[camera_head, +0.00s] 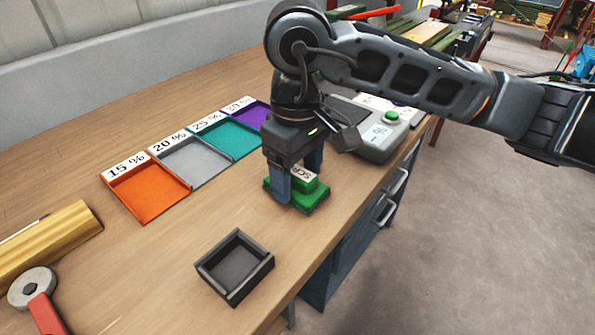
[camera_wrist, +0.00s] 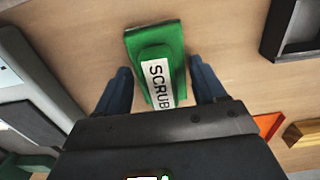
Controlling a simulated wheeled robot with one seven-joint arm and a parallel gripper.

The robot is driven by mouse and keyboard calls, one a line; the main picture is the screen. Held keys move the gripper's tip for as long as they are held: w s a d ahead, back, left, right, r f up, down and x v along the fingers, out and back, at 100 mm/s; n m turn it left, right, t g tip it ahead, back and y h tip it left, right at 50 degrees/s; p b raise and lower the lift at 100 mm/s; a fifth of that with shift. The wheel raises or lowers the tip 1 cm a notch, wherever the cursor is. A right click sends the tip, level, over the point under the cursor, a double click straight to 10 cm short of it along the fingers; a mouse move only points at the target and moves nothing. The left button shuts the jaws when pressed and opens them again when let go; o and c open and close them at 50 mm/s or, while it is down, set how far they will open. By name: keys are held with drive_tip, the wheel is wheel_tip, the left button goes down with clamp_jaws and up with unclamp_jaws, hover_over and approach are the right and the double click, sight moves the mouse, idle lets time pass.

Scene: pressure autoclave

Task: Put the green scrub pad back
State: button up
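The green scrub pad (camera_head: 312,197) lies on the wooden bench, right of the coloured trays. It has a raised green block on top with a white label, which reads "SCRUB" in the wrist view (camera_wrist: 158,50). My gripper (camera_head: 298,186) points down over it, with one finger on either side of the raised block. In the wrist view, my gripper (camera_wrist: 160,67) is open, and narrow gaps show between the fingers and the pad. The near finger hides part of the pad in the head view.
An empty black tray (camera_head: 206,268) sits near the bench's front edge. Orange (camera_head: 147,190), grey (camera_head: 192,163), teal (camera_head: 228,138) and purple (camera_head: 254,115) labelled trays line up behind. A scale (camera_head: 378,140) stands right of my gripper.

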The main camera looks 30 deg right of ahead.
sight(297, 171)
drive_tip(key=shift+o, duration=1.3)
drive_tip(key=shift+r+p, duration=0.2)
drive_tip(key=shift+p, duration=0.1)
wheel_tip(297, 171, up, 12)
drive_tip(key=shift+b, duration=0.35)
